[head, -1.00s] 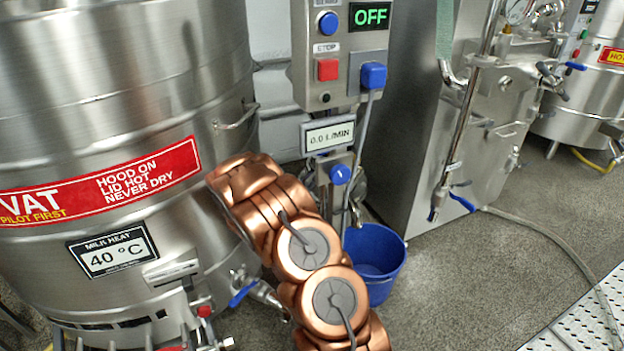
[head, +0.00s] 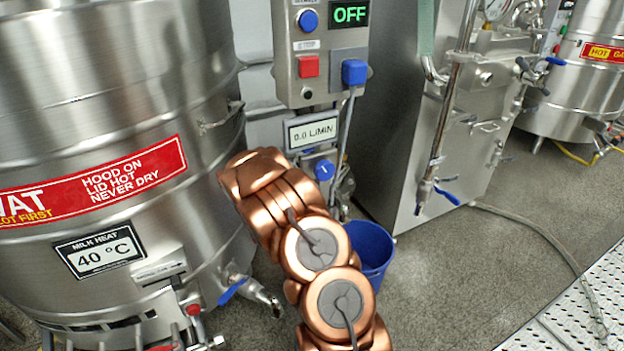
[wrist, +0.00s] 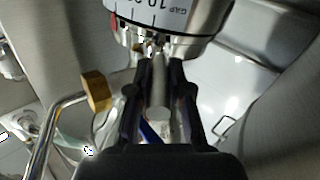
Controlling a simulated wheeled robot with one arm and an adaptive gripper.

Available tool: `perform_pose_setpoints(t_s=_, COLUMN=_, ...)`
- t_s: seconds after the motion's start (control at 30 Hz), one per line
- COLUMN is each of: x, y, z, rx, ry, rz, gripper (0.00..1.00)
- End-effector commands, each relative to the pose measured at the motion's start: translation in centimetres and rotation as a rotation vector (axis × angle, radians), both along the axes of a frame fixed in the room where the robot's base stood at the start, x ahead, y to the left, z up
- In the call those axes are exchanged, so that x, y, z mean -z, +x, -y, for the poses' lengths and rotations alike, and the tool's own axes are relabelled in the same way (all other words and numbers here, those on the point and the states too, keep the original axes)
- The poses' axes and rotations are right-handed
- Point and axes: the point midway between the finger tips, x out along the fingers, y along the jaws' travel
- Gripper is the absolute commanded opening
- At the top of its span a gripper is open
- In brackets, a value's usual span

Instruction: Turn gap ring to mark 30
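The gap ring (wrist: 160,14) shows at the top of the wrist view, a white band with black marks, "GAP" and a "10", on a steel body. A small red mark (wrist: 115,22) is at its left edge. A grey rod-like handle (wrist: 159,88) hangs below the ring toward the camera. My gripper (wrist: 160,68) has its two dark fingers on either side of this handle, just below the ring. Whether the fingers press on it cannot be told. The gripper and ring are not visible in the head view, where my copper arm blocks part of the scene.
A steel vat (head: 110,130) stands left. A control box (head: 320,50) reads "OFF", above a flow display (head: 312,130) reading 0.0 L/MIN. A blue bucket (head: 372,248) stands behind my arm. A brass-coloured block (wrist: 97,91) on a bent rod is left of my fingers.

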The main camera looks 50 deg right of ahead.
Motion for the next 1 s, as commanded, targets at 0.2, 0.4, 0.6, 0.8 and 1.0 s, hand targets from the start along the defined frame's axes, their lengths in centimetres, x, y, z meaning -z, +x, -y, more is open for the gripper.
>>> perform_pose_setpoints(t_s=0.2, x=0.0, y=0.1, z=-0.1, rx=-0.002, ry=-0.001, rz=0.001, gripper=0.42)
perform_pose_setpoints(t_s=0.4, x=0.0, y=0.1, z=-0.1, rx=-0.001, ry=-0.001, rz=0.0, gripper=0.44)
perform_pose_setpoints(t_s=0.6, x=0.0, y=-0.1, z=-0.3, rx=-0.001, ry=-0.001, rz=-0.002, gripper=0.44)
perform_pose_setpoints(t_s=0.8, x=0.0, y=-1.0, z=-2.0, rx=-0.002, ry=-0.001, rz=-0.001, gripper=0.44)
perform_pose_setpoints(t_s=1.0, x=0.0, y=-2.4, z=-4.2, rx=-0.002, ry=0.0, rz=-0.002, gripper=0.44)
